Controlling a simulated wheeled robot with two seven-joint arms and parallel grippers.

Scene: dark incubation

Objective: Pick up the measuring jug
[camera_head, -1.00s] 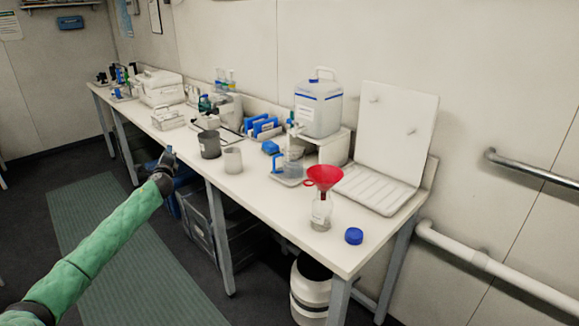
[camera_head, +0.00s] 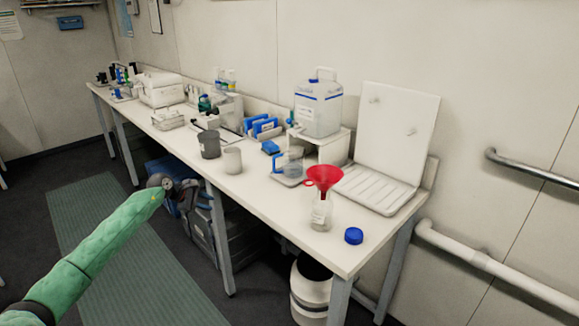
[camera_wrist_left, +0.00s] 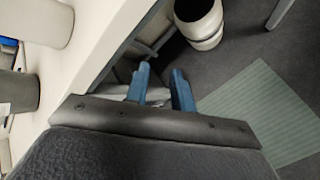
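The measuring jug (camera_head: 293,167) is clear with a blue handle on its left side. It stands upright on a small pale tray or pad on the bench, below the spigot of the white carboy (camera_head: 319,108). My left gripper (camera_head: 207,197) is off the bench's front edge, below the top and left of the jug, well apart from it. In the left wrist view its two blue fingers (camera_wrist_left: 160,84) stand apart with nothing between them. The jug cannot be made out in the left wrist view. My right gripper is not in view.
A dark grey cup (camera_head: 209,145) and a pale cup (camera_head: 232,160) stand left of the jug near the front edge. A bottle with a red funnel (camera_head: 323,177) stands to its right, with a blue cap (camera_head: 354,236) beyond. Crates and a white bin (camera_head: 311,290) are under the bench.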

